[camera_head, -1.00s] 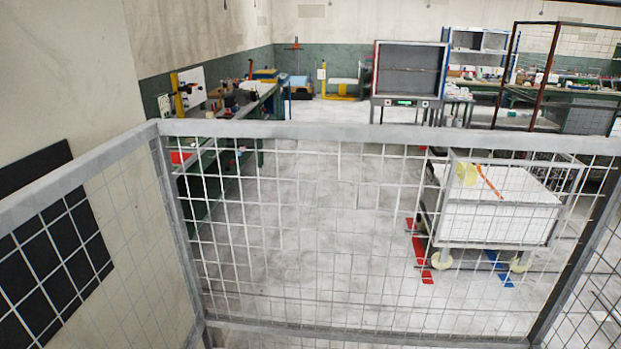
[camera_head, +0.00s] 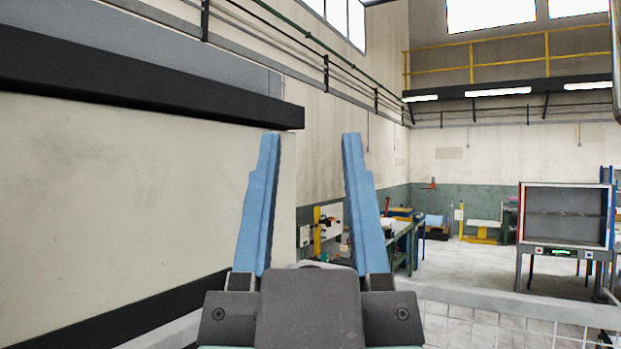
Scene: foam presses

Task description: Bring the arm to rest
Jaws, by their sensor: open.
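My gripper (camera_head: 312,150) is in the middle of the head view, with its two blue fingers pointing up and spread well apart. Nothing is between the fingers, and only the wall and a far workbench show behind them. The dark grey gripper body is at the bottom centre. The rest of my arm is hidden below the picture.
A mesh fence rail (camera_head: 520,302) runs across the lower right. A pale wall with a dark ledge (camera_head: 150,95) stands at the left. Beyond the fence are a workbench (camera_head: 402,232), a grey cabinet (camera_head: 565,215) and clear floor.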

